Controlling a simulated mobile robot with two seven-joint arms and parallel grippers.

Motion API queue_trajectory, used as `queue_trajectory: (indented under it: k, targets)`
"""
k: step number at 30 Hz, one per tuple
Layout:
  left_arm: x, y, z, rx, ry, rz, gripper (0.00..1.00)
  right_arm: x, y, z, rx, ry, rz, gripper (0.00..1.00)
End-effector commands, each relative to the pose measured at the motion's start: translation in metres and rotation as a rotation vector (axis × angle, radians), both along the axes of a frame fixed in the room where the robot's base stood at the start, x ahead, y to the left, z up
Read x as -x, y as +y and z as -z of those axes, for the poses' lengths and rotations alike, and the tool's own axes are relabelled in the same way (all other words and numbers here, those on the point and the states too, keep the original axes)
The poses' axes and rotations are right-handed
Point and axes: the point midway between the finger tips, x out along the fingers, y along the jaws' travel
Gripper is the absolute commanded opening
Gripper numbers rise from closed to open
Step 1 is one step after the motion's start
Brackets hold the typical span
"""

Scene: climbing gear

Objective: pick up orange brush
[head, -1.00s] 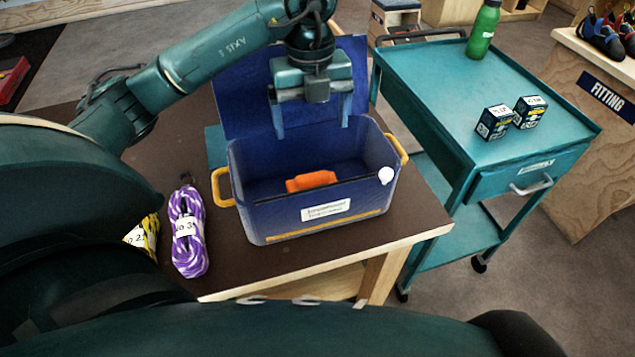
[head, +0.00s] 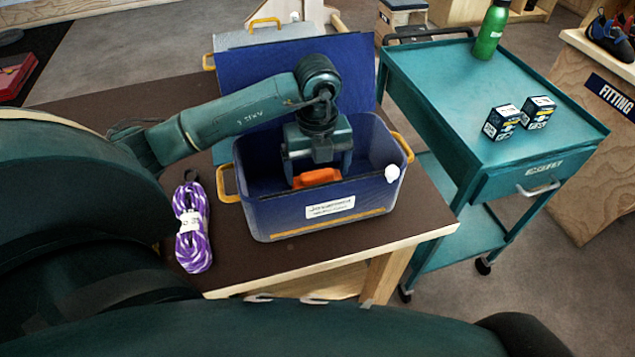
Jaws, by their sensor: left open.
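The orange brush (head: 317,178) lies inside the blue box (head: 262,222), which stands on the brown table. Only its upper part shows above the box's front wall. My left gripper (head: 317,172) is down inside the box, pointing downward, with its open fingers on either side of the brush. The front wall hides the fingertips' lower ends, and I cannot tell whether they touch the brush. My right gripper does not show.
The box has yellow handles and a raised blue lid (head: 245,85) behind it. A purple and white rope (head: 192,228) lies left of the box. A teal cart (head: 470,110) at the right carries two small boxes (head: 503,122) and a green bottle (head: 490,32).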

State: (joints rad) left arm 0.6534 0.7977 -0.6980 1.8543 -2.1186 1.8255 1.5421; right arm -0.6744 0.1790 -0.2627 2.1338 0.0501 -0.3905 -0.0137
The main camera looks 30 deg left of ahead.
Motion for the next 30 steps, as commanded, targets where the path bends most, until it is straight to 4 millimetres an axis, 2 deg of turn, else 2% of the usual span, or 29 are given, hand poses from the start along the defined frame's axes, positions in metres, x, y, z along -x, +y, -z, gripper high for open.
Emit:
queue_trajectory:
  k: [6,27,30]
  targets:
    - [-0.0001,-0.0001,0.0008,0.001,-0.001,0.001,0.88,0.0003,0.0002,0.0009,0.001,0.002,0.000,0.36]
    - [-0.0002,-0.0001,0.0003,0.000,-0.001,0.000,0.31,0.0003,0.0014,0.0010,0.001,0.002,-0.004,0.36]
    - [-0.0003,0.0000,0.0000,0.000,-0.001,0.000,0.27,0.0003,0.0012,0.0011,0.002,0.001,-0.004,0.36]
